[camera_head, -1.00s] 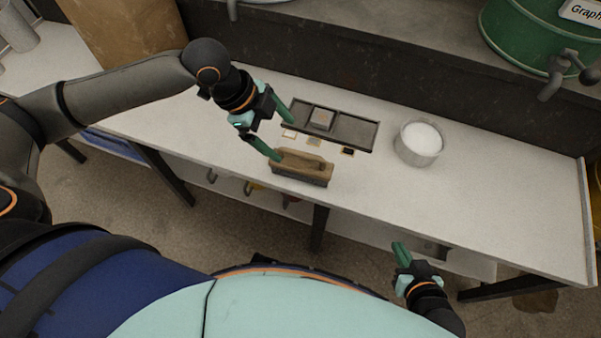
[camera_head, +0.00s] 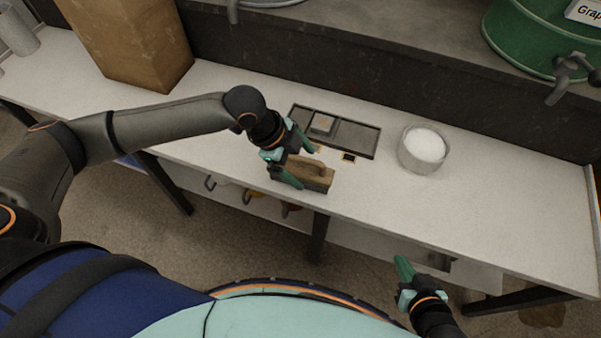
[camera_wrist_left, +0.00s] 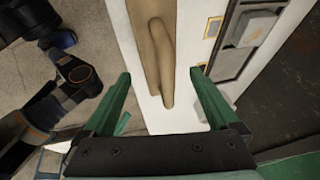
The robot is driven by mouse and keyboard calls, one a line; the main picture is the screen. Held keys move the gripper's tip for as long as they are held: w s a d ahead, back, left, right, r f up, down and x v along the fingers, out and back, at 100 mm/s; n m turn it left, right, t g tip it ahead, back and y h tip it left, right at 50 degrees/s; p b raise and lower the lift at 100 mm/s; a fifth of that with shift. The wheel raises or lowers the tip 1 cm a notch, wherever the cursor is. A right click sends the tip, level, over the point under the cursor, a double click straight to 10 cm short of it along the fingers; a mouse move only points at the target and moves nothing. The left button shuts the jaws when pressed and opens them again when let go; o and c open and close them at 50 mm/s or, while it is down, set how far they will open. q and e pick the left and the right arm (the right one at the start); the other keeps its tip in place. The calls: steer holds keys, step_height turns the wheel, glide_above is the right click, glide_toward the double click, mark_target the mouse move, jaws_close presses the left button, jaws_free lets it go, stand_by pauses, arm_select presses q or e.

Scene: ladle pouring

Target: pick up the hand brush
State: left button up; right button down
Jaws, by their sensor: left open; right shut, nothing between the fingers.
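The hand brush (camera_head: 314,177) has a brown wooden body and lies on the white table near its front edge. In the left wrist view its handle (camera_wrist_left: 161,60) runs lengthwise ahead of the fingers. My left gripper (camera_head: 300,166) is open above the left part of the brush, with one finger on the front side and one on the back side. In the left wrist view the left gripper (camera_wrist_left: 162,98) has the handle's end between its spread fingertips; I cannot tell whether they touch it. My right gripper (camera_head: 404,268) is shut and empty, low in front of the table.
A dark tray (camera_head: 357,136) with a small grey block (camera_head: 323,123) lies behind the brush, with small tiles such as a dark one (camera_head: 349,157) before it. A glass bowl of white material (camera_head: 423,149) stands to the right. The table's right end is clear.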

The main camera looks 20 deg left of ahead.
arm_select(q)
steer(key=x, duration=0.2)
steer(key=shift+d+f, duration=0.15)
steer(key=shift+f, duration=0.1)
steer(key=shift+c, duration=0.2)
jaws_close()
stand_by(0.4)
